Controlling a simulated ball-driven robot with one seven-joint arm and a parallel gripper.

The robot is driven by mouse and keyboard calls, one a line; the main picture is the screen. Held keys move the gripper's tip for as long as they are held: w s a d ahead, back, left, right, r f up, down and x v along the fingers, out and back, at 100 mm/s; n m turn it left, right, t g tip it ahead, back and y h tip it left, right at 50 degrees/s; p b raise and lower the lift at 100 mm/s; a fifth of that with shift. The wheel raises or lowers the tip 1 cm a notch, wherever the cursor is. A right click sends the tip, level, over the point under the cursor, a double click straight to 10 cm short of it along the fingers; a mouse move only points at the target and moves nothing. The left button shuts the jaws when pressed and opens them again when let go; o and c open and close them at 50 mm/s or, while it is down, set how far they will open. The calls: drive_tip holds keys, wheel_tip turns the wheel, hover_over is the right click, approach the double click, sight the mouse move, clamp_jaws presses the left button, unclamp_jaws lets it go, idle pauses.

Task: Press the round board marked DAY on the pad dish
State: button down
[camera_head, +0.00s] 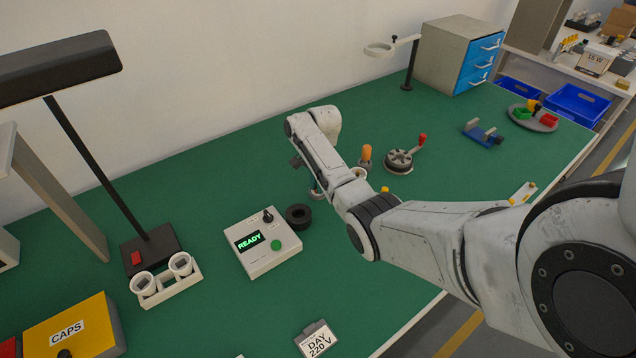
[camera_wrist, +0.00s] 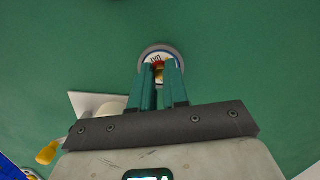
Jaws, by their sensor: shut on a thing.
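The round board (camera_wrist: 155,57) has a white face with small dark lettering and coloured patches. It shows in the wrist view at the tips of my gripper (camera_wrist: 162,82), whose two green fingers are closed on it. The lettering is too small to read surely. A grey round rim around the board looks like the pad dish (camera_wrist: 143,53); I cannot tell whether the board touches its pad. In the head view a small piece of a round grey dish (camera_head: 316,194) shows below my wrist. My arm hides the board and fingertips there.
A tester box (camera_head: 265,245) reading READY and a black ring (camera_head: 298,216) stand left of my gripper. An orange-topped piece (camera_head: 366,154) and a round fixture with a red-handled crank (camera_head: 398,160) stand to its right. A DAY 220 V card (camera_head: 317,340) is at the front.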

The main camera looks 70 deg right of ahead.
drive_tip(key=shift+r+p, duration=2.25)
drive_tip(key=shift+r, duration=0.2)
